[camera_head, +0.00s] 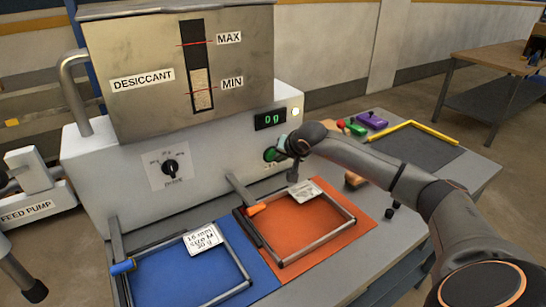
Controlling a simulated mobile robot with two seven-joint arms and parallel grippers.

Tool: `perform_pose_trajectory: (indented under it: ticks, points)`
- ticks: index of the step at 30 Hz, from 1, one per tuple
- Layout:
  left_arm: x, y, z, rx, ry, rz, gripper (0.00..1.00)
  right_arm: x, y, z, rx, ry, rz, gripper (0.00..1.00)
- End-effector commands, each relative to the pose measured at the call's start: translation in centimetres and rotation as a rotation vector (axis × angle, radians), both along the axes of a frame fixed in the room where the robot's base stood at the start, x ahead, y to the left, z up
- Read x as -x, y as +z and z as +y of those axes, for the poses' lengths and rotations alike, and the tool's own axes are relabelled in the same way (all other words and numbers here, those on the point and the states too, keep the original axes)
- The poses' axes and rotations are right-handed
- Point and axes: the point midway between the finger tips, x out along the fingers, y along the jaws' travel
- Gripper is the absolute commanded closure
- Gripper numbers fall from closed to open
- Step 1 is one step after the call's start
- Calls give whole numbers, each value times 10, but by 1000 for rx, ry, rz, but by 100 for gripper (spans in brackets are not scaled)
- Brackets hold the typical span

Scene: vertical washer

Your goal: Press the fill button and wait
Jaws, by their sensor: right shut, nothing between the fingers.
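The machine (215,150) is a pale box with a metal desiccant hopper (115,50) on top, marked MAX and MIN. A green digital display (270,119) reads 0 g. A round green button (270,154) sits below it on the front. My right gripper (284,147) is shut and empty, just right of the button with its tip close to it. I cannot tell whether they touch. My left gripper is out of view.
A blue mat (205,275) and an orange mat (335,240), each with a metal frame, lie before the machine. A dial (170,167) is on its front. Coloured items (371,120) and a yellow-edged dark mat (415,150) lie to the right. A feed pump (30,185) stands left.

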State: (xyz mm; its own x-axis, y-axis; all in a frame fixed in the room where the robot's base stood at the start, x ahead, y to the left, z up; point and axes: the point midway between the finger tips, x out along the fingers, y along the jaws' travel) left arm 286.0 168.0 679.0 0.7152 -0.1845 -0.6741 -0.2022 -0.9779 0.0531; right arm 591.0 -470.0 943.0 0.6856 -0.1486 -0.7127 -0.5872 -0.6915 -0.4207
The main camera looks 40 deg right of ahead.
Motion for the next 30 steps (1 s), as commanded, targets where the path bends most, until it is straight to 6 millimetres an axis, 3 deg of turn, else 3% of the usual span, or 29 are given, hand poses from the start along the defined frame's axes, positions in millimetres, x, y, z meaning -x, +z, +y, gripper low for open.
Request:
perform_pose_trajectory:
  ticks: [17, 30]
  points:
    - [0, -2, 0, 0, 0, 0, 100, 15, -1, 1, 1, 0, 2, 100]
    - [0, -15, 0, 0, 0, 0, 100, 56, -2, 5, 2, 0, 2, 100]
